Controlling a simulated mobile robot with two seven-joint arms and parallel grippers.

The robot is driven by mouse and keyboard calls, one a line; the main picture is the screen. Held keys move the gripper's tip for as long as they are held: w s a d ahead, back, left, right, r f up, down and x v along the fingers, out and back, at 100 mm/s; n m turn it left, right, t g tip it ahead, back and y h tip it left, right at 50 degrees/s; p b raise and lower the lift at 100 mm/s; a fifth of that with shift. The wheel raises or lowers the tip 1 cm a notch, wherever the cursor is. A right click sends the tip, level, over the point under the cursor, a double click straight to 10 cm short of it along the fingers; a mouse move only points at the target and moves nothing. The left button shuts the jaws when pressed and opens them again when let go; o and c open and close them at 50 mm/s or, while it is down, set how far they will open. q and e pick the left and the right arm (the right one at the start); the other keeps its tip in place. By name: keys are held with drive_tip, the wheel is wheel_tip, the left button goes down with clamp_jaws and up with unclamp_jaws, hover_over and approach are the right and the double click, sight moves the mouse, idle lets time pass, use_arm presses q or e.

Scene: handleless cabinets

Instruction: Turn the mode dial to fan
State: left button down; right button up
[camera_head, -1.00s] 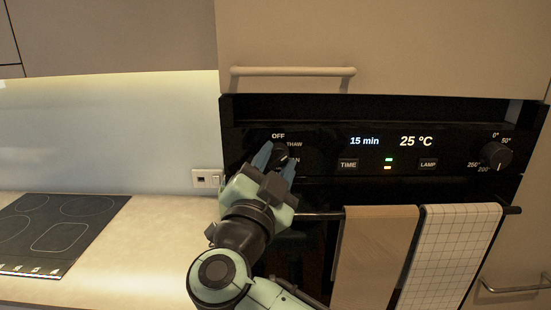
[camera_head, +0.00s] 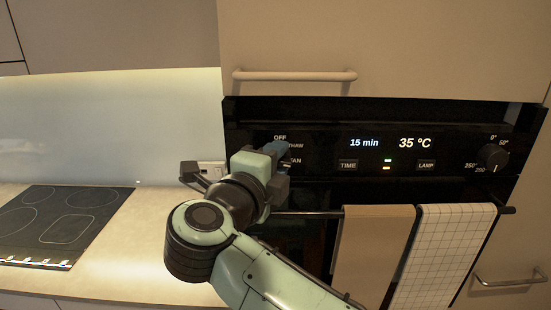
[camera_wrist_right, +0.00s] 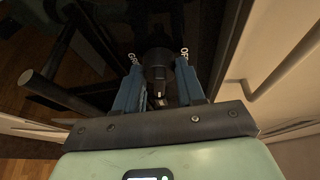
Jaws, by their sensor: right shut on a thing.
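The mode dial (camera_wrist_right: 158,68) is a dark round knob between the two blue fingers in the right wrist view. My right gripper (camera_head: 277,152) is shut on it, and this gripper also shows in the wrist view (camera_wrist_right: 159,85). In the head view the gripper hides the dial, and its pointer cannot be read there. The OFF label (camera_head: 280,138) stands above the fingers; the THAW and FAN labels (camera_head: 294,160) are partly covered at their right. My left gripper is not in view.
The black oven panel (camera_head: 320,140) shows 15 min and 35 °C, with TIME and LAMP buttons. A temperature dial (camera_head: 493,157) is at its right. Two towels (camera_head: 375,255) hang on the oven's bar handle below. A cooktop (camera_head: 60,222) lies at the left.

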drive_tip(key=shift+m+g+y, duration=0.5)
drive_tip(key=shift+m, duration=0.8)
drive_tip(key=o, duration=1)
drive_tip(key=shift+o, duration=0.2)
drive_tip(key=v, duration=1.3)
drive_tip(key=shift+s, duration=0.2)
drive_tip(key=shift+r, duration=0.1)
